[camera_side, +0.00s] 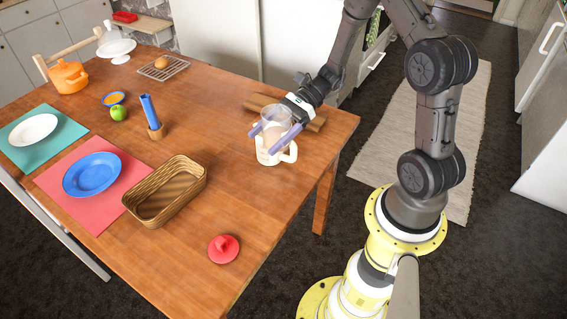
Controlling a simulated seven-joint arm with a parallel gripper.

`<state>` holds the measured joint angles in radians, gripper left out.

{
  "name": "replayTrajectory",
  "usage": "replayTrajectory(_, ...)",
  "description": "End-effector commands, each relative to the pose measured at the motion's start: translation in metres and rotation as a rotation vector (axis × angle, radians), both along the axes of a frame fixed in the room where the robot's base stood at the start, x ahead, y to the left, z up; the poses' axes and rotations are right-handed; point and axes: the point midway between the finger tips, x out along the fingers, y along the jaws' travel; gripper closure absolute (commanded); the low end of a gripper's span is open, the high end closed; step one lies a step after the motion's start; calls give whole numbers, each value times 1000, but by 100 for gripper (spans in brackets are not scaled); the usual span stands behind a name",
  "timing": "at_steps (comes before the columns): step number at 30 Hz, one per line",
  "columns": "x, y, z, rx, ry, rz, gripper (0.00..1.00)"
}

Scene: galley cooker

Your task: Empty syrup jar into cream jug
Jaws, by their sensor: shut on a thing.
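A clear jar (273,113), which I take for the syrup jar, is between the fingers of my gripper (267,142), shut on it. The jar looks roughly upright; its contents cannot be made out. The cream jug (266,157), pale with a handle on its right, stands on the table just below and in front of the jar. The jar and fingers overlap the jug's upper part in this view, so I cannot tell whether they touch it, and its mouth is partly hidden.
A wooden board (262,101) lies behind my gripper. A wicker basket (192,168) and a red lid (224,248) are to the left and front. A blue plate (92,174), blue-handled item (150,112), green apple (119,114) and orange pot (68,77) stand farther left. The table (228,130) between is clear.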

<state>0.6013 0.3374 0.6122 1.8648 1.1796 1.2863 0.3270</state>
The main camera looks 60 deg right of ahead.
Motion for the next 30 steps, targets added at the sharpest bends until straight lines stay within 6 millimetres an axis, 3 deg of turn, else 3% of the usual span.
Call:
replayTrajectory(1,17,-13,0,-2,-5,3,94)
replayTrajectory(6,60,-51,0,0,-3,17,94)
replayTrajectory(12,92,-84,-8,1,0,32,94)
replayTrajectory(19,100,-94,-20,-7,-9,28,94)
replayTrajectory(30,107,-100,-17,-128,-155,26,94)
